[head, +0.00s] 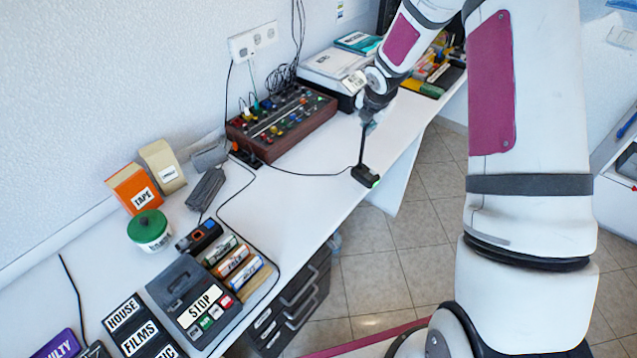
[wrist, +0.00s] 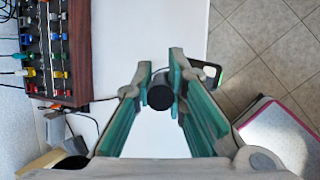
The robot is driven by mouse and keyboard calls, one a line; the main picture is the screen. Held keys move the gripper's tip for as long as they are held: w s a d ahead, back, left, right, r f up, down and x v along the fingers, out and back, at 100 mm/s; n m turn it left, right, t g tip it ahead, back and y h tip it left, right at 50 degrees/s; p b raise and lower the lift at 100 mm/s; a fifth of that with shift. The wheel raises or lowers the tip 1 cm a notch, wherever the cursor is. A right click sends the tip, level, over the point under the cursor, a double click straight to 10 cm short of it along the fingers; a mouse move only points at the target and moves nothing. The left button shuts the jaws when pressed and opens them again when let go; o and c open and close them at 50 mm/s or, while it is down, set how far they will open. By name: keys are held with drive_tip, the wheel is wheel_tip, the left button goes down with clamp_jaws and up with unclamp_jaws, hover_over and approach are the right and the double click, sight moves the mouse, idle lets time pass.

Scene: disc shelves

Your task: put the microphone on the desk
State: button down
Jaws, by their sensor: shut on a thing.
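The microphone is a thin black stem on a dark block-shaped base (head: 366,175) with a small green light, and a cable runs left from it. My gripper (head: 369,121) is shut on its upper end and the stem hangs below, slightly tilted. In the wrist view the microphone's round black head (wrist: 160,93) sits between the teal fingers of my gripper (wrist: 161,88). The base shows at the white desk's (head: 310,198) front edge; I cannot tell if it touches the top.
A mixer with coloured knobs (head: 281,124) stands behind, left of the microphone. A grey device (head: 205,189), a card terminal marked STOP (head: 195,303) and a green-lidded jar (head: 149,230) are at left. The desk strip near the microphone is clear. Tiled floor (head: 412,245) lies beyond the edge.

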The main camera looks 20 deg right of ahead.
drive_tip(key=shift+w+d+r+n+y, duration=0.15)
drive_tip(key=shift+n+y, duration=0.1)
drive_tip(key=shift+n, duration=0.25)
drive_tip(key=shift+w+d+r+n+y, duration=0.15)
drive_tip(key=shift+n+y, duration=0.1)
drive_tip(key=shift+n, duration=0.25)
drive_tip(key=w+a+f+p, duration=0.1)
drive_tip(key=w+a+f, duration=0.1)
drive_tip(key=a, duration=0.5)
drive_tip(key=w+a+f+p, duration=0.2)
drive_tip(key=w+a+f, duration=0.1)
drive_tip(key=a, duration=0.4)
drive_tip(key=shift+w+a, duration=0.3)
drive_tip(key=shift+w, duration=0.35)
drive_tip(key=shift+f, duration=0.1)
drive_tip(key=c, duration=1.6)
unclamp_jaws()
drive_tip(key=shift+f, duration=0.1)
